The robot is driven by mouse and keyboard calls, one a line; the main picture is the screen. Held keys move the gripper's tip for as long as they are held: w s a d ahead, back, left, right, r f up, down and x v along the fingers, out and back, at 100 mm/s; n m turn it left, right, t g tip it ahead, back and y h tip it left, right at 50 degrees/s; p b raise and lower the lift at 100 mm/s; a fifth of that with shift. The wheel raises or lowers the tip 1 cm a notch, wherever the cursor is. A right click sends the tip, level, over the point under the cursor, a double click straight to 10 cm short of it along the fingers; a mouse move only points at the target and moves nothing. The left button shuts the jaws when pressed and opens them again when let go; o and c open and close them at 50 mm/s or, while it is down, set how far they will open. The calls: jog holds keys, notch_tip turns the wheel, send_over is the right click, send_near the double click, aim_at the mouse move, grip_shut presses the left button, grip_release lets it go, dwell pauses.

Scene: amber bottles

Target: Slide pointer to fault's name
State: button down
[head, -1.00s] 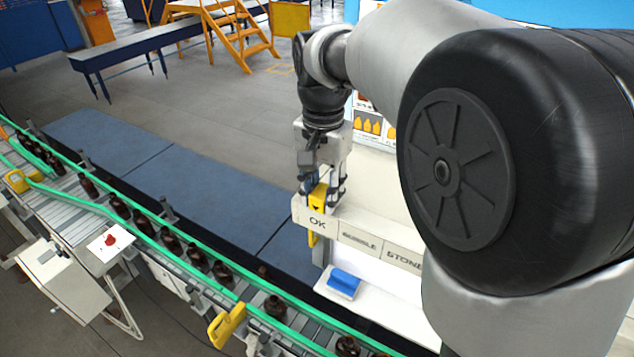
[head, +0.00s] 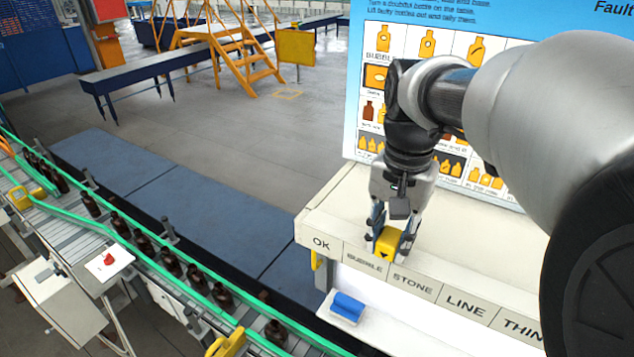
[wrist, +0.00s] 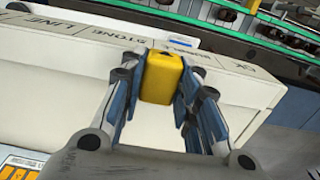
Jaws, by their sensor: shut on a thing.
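The yellow pointer (head: 388,242), a block with a small dark triangle on its front, sits on the top edge of the white label rail (head: 335,222). My gripper (head: 392,228) is shut on it from above; the wrist view also shows the pointer (wrist: 162,78) between the blue-grey fingers. The rail's front reads OK (head: 321,243), BUBBLE (head: 364,262), STONE (head: 413,283), LINE (head: 465,305) and a partly cut-off THIN label (head: 522,330). In the head view the pointer stands near the border of BUBBLE and STONE; its exact alignment is hard to tell.
A fault chart board (head: 352,110) stands behind the rail, partly hidden by my arm. A blue block (head: 347,307) lies on a white ledge below the labels. A green-railed conveyor (head: 130,235) carries several amber bottles (head: 170,263) at the left.

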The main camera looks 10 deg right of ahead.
aim_at(420, 264)
jog(key=s+d, duration=0.4)
dwell(0.3)
jog(key=c, duration=1.2)
grip_release()
jog(key=shift+r, duration=0.1)
notch_tip(420, 264, up, 12)
